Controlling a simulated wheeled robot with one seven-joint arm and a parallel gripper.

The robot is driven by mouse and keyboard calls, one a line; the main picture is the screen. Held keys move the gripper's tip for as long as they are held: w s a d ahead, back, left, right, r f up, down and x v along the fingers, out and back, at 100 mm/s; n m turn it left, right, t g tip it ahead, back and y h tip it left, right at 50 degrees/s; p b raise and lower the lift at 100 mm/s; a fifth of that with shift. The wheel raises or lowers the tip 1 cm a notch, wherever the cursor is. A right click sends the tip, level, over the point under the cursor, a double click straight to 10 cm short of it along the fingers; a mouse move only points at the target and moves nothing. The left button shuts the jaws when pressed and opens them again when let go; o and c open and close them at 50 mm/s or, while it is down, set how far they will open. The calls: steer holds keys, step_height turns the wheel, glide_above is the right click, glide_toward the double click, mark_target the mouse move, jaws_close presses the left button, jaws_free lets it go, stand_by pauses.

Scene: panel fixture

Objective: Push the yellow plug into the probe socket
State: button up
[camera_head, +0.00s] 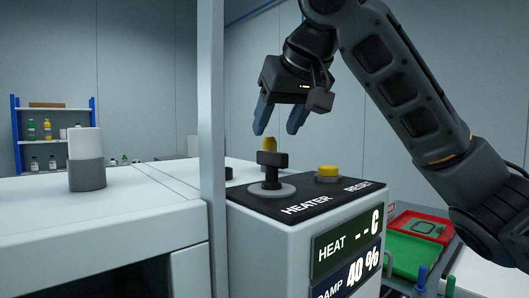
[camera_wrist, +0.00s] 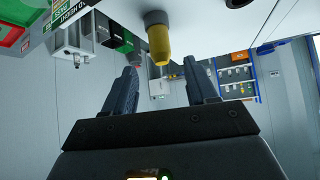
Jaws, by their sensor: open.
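The yellow plug (camera_head: 270,144) shows behind the black heater knob in the head view, its lower part hidden. My gripper (camera_head: 279,123) is above it, fingers pointing down, open and empty. In the wrist view, which looks upside down, the plug (camera_wrist: 160,45) has a tapered yellow body with a thin tail and sits in a dark grey collar (camera_wrist: 155,17) on the white surface. There the open gripper (camera_wrist: 160,72) has one finger on either side of the plug's line, apart from it. I cannot tell whether the collar is the probe socket.
The heater knob (camera_head: 271,172) and yellow reset button (camera_head: 328,173) stand on the black-topped panel, near the plug. A grey vertical post (camera_head: 211,120) rises left of the panel. Red and green trays (camera_head: 415,222) lie lower right.

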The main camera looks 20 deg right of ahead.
mark_target(267, 147)
steer(key=x, duration=0.6)
steer(key=shift+w+a+f+p, duration=0.15)
steer(key=shift+w+f+p, duration=0.05)
steer(key=shift+f+p, duration=0.2)
steer(key=c, duration=1.1)
